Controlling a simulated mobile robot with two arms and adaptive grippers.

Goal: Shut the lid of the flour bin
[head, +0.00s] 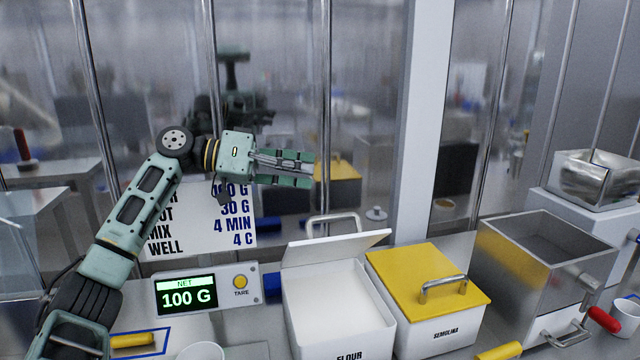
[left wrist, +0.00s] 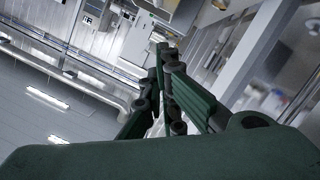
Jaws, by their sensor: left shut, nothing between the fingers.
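The flour bin (head: 342,318) is a white box labelled FLOUR at the bottom middle of the head view. Its white lid (head: 336,248) stands open, tilted up at the back, with a metal loop handle (head: 333,217) beyond its edge. White flour (head: 335,290) shows inside. My left gripper (head: 308,168) is shut and empty, raised above and behind the lid and pointing right. It touches nothing that I can see. In the left wrist view its dark green fingers (left wrist: 168,95) are together, with no bin in sight. My right gripper is not in view.
A semolina bin (head: 440,335) with a closed yellow lid (head: 428,280) stands right of the flour bin. A scale display (head: 187,297) reading 100 G is at left. A metal hopper (head: 545,262) with a red handle (head: 604,320) is at right. Glass panels stand behind.

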